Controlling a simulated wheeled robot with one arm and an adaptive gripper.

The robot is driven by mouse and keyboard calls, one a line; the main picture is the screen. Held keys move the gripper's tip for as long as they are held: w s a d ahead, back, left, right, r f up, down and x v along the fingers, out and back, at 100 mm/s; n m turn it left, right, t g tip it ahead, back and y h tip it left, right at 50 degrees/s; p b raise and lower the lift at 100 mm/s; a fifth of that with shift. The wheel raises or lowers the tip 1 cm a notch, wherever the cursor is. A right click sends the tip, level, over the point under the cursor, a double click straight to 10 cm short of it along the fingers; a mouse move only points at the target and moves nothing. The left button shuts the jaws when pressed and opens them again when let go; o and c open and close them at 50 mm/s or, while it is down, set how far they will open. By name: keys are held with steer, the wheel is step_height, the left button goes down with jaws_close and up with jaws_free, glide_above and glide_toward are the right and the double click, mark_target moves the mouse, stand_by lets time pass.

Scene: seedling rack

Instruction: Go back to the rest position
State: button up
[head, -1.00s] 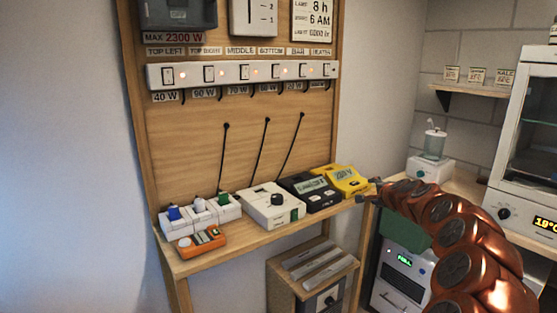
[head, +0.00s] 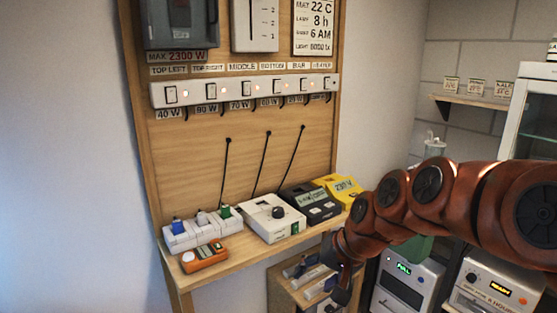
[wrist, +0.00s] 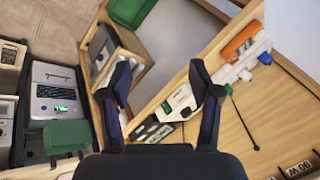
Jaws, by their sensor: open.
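My gripper (wrist: 158,85) is open and empty in the wrist view, its two dark fingers spread apart. In the head view my gripper (head: 342,285) hangs at the lower middle, pointing down in front of the small wooden cabinet (head: 290,296). My copper-coloured arm reaches in from the right edge. The gripper is in front of and below the wooden shelf (head: 240,250), and I cannot tell whether it touches anything. Its fingertips are hard to make out in the head view.
The shelf holds an orange meter (head: 204,256), a white box with a dark knob (head: 272,217), a black meter (head: 310,203) and a yellow meter (head: 343,188). A switch strip (head: 245,90) is on the board above. White appliances (head: 410,275) stand at the lower right.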

steer(key=s+d+f+g+h+p, duration=0.1)
steer(key=s+d, duration=0.2)
steer(key=s, duration=0.6)
steer(key=s+d+f+n+g+h, duration=0.1)
steer(key=s+d, duration=0.3)
steer(key=s, duration=0.6)
steer(key=s+d+f+n+g+h+p, duration=0.1)
steer(key=s+d+f+g+h, duration=0.1)
steer(key=s, duration=0.7)
steer(key=shift+s+d+f+g+h+p, duration=0.3)
steer(key=shift+s+d+g+h, duration=0.1)
steer(key=shift+d+g, duration=0.3)
steer(key=shift+c, duration=0.3)
